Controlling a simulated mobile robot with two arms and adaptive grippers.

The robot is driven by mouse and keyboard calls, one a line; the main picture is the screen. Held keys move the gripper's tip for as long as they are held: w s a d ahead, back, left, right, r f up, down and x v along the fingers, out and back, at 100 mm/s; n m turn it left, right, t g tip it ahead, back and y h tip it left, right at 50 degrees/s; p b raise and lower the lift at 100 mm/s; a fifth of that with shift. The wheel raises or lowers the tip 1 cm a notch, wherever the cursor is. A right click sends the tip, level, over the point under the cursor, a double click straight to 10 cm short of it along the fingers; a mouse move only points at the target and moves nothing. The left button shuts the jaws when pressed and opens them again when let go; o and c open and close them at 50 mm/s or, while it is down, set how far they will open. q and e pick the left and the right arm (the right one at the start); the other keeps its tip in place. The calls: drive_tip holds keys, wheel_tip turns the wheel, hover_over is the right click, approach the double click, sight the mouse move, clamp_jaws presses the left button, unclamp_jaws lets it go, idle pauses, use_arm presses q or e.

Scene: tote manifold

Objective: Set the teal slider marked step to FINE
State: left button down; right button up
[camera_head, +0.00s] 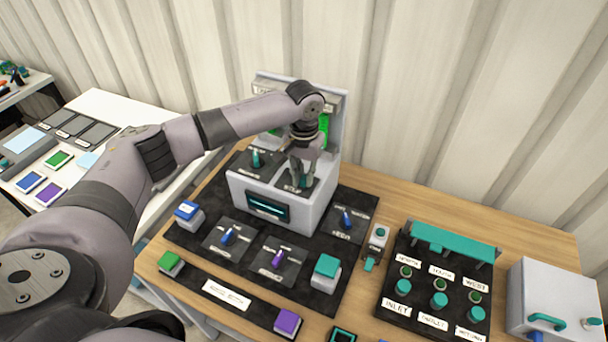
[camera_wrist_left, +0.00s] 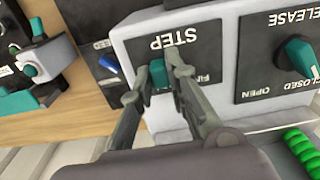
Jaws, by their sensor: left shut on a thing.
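The teal step slider (camera_wrist_left: 157,73) sits on a dark plate marked STEP (camera_wrist_left: 174,42), upside down in the left wrist view. My left gripper (camera_wrist_left: 156,78) is shut on the slider, one finger on each side of it. Part of the word FINE (camera_wrist_left: 208,79) shows on the right of the slider in that view; the other end's label is hidden by a finger. In the head view my left gripper (camera_head: 301,176) reaches down to the right part of the grey console's top (camera_head: 235,190), and its fingers hide the slider.
A teal RELEASE knob (camera_wrist_left: 300,53) with OPEN and CLOSED marks is beside the STEP plate. Blue and purple knobs (camera_head: 278,258) and several coloured buttons surround the console. A manifold panel (camera_head: 385,300) and grey box (camera_head: 545,292) stand at right. A corrugated wall is behind.

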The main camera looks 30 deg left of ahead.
sight(288, 179)
use_arm(q)
drive_tip(key=a+p, duration=0.1)
drive_tip(key=a, duration=0.3)
drive_tip(key=shift+s+r+p, duration=0.15)
drive_tip(key=shift+p, duration=0.25)
drive_tip(key=shift+a, duration=0.25)
drive_tip(key=shift+d, duration=0.1)
drive_tip(key=c, duration=1.9)
unclamp_jaws()
drive_tip(key=shift+c, duration=0.2)
drive_tip(key=o, duration=0.4)
drive_tip(key=shift+a, duration=0.2)
drive_tip(key=shift+d, duration=0.1)
